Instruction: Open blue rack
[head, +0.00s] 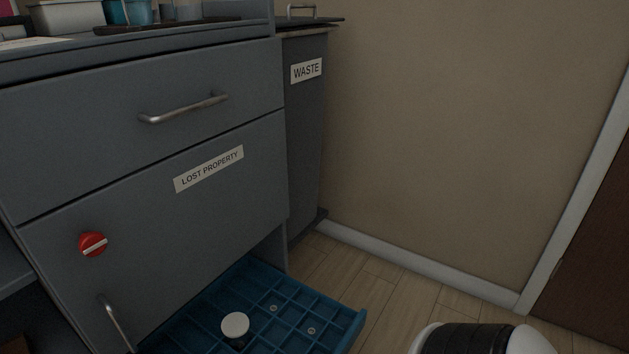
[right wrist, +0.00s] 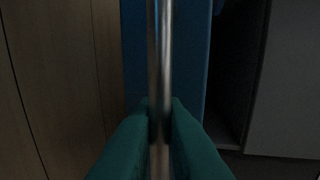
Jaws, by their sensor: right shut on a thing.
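The blue rack (head: 359,321) is a shallow tray with a grid of small compartments. It sticks out from under the lost-property door, low on the cabinet; its front is cut off by the frame's lower edge. A round white-topped item (head: 235,325) and a few small discs sit in it. In the right wrist view my right gripper (right wrist: 160,118) has its teal fingers shut around a metal bar handle (right wrist: 160,50). A blue face (right wrist: 190,60), seemingly the rack's front, is behind the bar. My left gripper is in neither view.
Above the rack are a grey door labelled LOST PROPERTY (head: 208,168) with a red knob (head: 93,244), and a drawer with a handle (head: 184,107). A WASTE cabinet (head: 305,130) stands to the right. Wood floor (head: 400,290) is clear toward the wall (head: 450,120).

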